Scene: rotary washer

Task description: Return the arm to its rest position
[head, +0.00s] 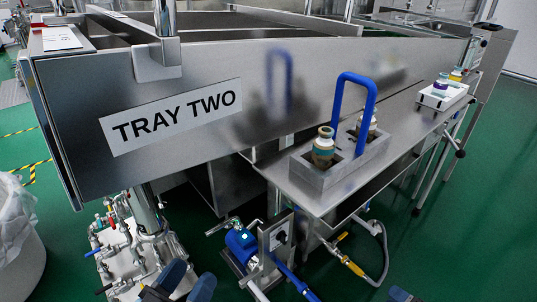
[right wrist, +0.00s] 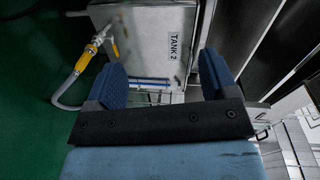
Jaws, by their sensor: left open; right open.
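My left gripper (head: 188,282) shows at the bottom of the head view, left of centre. Its blue fingertips are apart, and no object shows between them. My right gripper (right wrist: 162,76) shows in the right wrist view with its two blue ribbed fingers wide apart and nothing between them. Beyond it is a steel box labelled TANK 2 (right wrist: 150,35). In the head view only a small dark blue piece at the bottom edge right of centre may belong to the right arm.
A steel washer marked TRAY TWO (head: 180,115) fills the upper middle. A carrier with a blue handle (head: 341,100) and bottles stands on a side shelf (head: 320,200). Pipes and valves (head: 115,240), a blue pump (head: 241,243) and a hose (head: 383,255) are below. Green floor (head: 460,240) is clear at right.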

